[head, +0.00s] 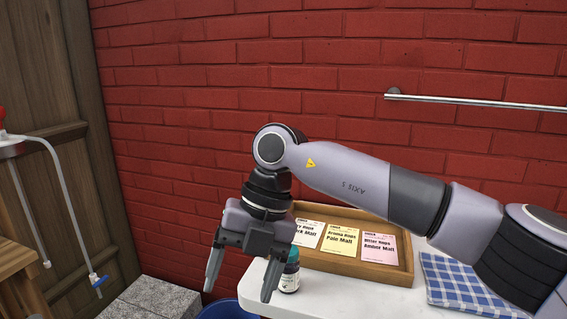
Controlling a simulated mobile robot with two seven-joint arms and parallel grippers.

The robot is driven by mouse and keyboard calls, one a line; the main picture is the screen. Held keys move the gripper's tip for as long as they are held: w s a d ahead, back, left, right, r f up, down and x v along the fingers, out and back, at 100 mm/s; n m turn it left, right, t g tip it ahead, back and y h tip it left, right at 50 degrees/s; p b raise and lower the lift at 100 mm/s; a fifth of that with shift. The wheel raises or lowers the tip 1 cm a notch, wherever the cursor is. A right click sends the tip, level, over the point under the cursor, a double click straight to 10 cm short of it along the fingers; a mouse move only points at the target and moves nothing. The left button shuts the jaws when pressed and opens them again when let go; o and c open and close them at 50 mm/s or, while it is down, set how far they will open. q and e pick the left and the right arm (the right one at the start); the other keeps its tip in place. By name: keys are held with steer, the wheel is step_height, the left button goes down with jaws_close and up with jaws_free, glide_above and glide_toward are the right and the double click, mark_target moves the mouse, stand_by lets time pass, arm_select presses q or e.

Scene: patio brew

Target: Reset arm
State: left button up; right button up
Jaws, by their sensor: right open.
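My right arm reaches in from the right, across the front of the red brick wall. My right gripper (238,293) points downward with its two fingers spread apart and nothing between them. It hangs at the left end of a white table (345,292). A small dark bottle with a white label (290,278) stands on the table just right of the gripper, partly hidden behind it. My left gripper does not show.
A wooden tray (362,270) with several labelled malt packets, one pink (380,247), stands behind the arm. A blue checked cloth (450,283) lies at right. A blue tub (222,311) is low beneath the gripper. A metal rail (470,101) runs along the wall.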

steer(key=s+a+g+y, duration=0.5)
steer(key=s+a+y, duration=0.35)
steer(key=y, duration=0.35)
steer(key=w+d+m+t+y, duration=0.55)
steer(key=m+t+y, duration=0.25)
steer(key=m+t, duration=0.45)
steer(key=w+d+f+m+t+h, duration=0.3)
steer(key=d+f+m+t+h, duration=0.9)
steer(key=d+f+m+h, duration=0.5)
steer(key=s+d+f+m+g+h, duration=0.2)
steer(key=s+d+f+m+g, duration=0.1)
steer(key=s+d+f, duration=0.4)
steer(key=s+d+f+m+g+h, duration=0.25)
steer(key=s+d+f+g, duration=0.2)
steer(key=s+f, duration=0.5)
step_height(320, 180, up, 8)
steer(key=w+t+p, duration=0.1)
steer(key=p, duration=0.9)
steer(key=shift+d, duration=0.4)
